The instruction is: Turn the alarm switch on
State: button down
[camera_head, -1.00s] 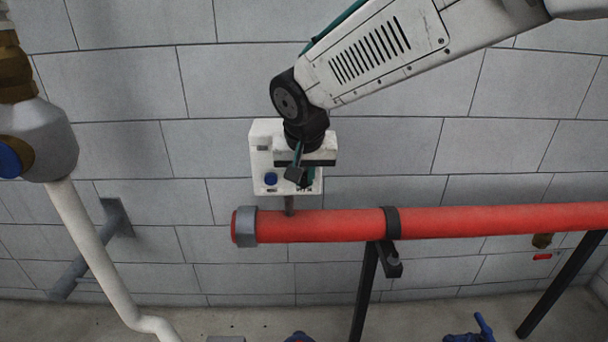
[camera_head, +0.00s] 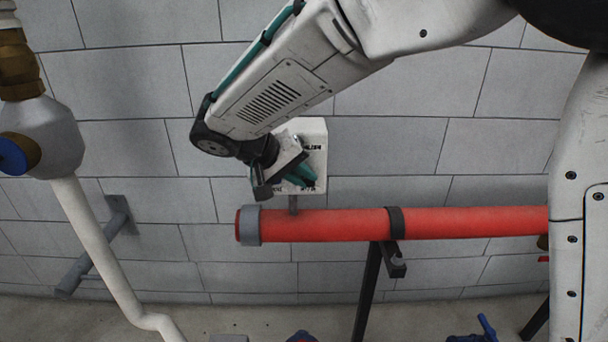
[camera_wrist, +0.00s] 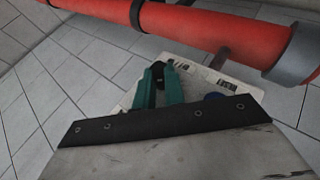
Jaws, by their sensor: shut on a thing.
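The white alarm box (camera_head: 314,138) is mounted on the wall above the end of the red pipe. My gripper (camera_head: 285,186) is in front of its lower part, tilted, and covers much of its face. In the wrist view, the teal fingers (camera_wrist: 161,76) are close together at the box face (camera_wrist: 196,69), shut on the alarm switch. The switch is mostly hidden between the fingers, so its exact position cannot be read.
The red pipe (camera_head: 340,223) runs just below the box, with a grey end collar (camera_head: 249,226) and a black support (camera_head: 368,285). A white pipe (camera_head: 95,235) with a valve stands at the left. The grey block wall is close behind the box.

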jog(key=shift+a+f+n+h, duration=0.15)
jog(key=shift+n+h, duration=0.25)
jog(key=shift+h, duration=1.2)
jog(key=c, duration=1.5)
grip_release()
jog(key=shift+d, duration=0.2)
jog(key=shift+a, duration=0.1)
jog(key=shift+a, duration=0.1)
jog(key=v, duration=0.8)
jog(key=shift+s, duration=0.1)
jog(key=shift+f, duration=0.1)
